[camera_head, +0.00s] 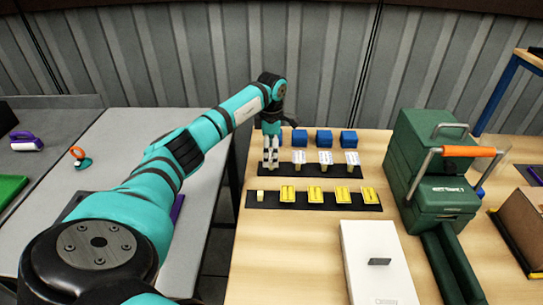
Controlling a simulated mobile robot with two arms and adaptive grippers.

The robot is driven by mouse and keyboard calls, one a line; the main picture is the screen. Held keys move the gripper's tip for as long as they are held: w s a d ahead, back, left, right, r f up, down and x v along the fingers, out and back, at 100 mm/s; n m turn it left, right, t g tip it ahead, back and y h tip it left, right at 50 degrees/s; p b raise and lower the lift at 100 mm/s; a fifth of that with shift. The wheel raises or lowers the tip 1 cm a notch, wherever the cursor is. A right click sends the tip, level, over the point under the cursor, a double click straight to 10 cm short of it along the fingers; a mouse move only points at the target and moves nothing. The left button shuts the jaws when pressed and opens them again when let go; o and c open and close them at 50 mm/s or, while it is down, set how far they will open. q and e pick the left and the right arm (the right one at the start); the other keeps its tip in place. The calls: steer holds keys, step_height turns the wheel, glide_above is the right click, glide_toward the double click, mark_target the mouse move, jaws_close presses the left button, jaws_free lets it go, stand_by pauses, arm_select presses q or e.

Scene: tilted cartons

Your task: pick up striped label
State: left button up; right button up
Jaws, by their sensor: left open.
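My left gripper (270,166) points down over the left end of the rear black strip (372,171) on the wooden table. It is open, and its fingers hide what stands below them. To its right on that strip are white labels with dark marks, a left one (299,157), a middle one (325,157) and a right one (352,158). On the front black strip (322,206) lie several yellow pieces (314,194) with dark lines. The marks are too small to tell which is the striped label. My right gripper is not in view.
Blue blocks (324,139) stand behind the labels. A small cream block (260,196) is on the front strip. A white box (377,262) and green cases (429,165) with an orange handle (469,151) stand to the right.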

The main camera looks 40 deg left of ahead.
arm_select(q)
steer(key=shift+f, duration=0.25)
stand_by(0.3)
steer(key=shift+c, duration=0.2)
steer(key=c, duration=0.8)
steer(key=shift+o, duration=0.2)
